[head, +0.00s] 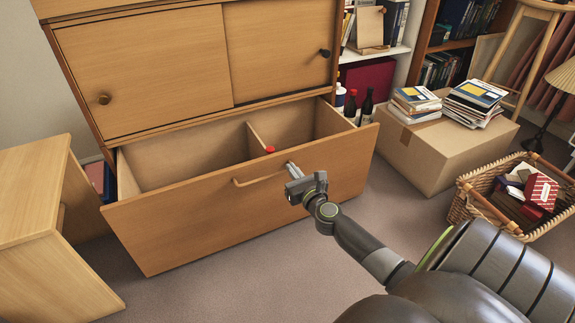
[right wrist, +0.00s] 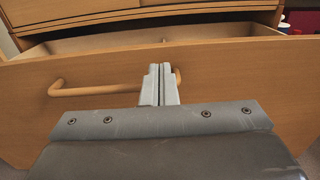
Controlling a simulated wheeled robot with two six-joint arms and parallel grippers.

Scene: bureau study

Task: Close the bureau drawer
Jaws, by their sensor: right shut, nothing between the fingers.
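The bureau drawer (head: 185,223) is the wide wooden bottom drawer, pulled well out from the bureau (head: 145,70). It has a bar handle (head: 245,183) on its front and a divider inside, with a small red item (head: 270,149) partly visible beside it. My right gripper (head: 291,167) is shut and empty at the drawer front, by the right end of the handle. In the right wrist view, the closed fingers (right wrist: 160,85) overlap the handle's right end (right wrist: 178,77); whether they touch the front I cannot tell. My left gripper is not in view.
A cardboard box (head: 425,150) with stacked books stands right of the bureau, and a wicker basket (head: 470,205) is at the far right. A wooden desk or cabinet (head: 35,200) stands left of the drawer. Carpet (head: 240,275) is clear in front.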

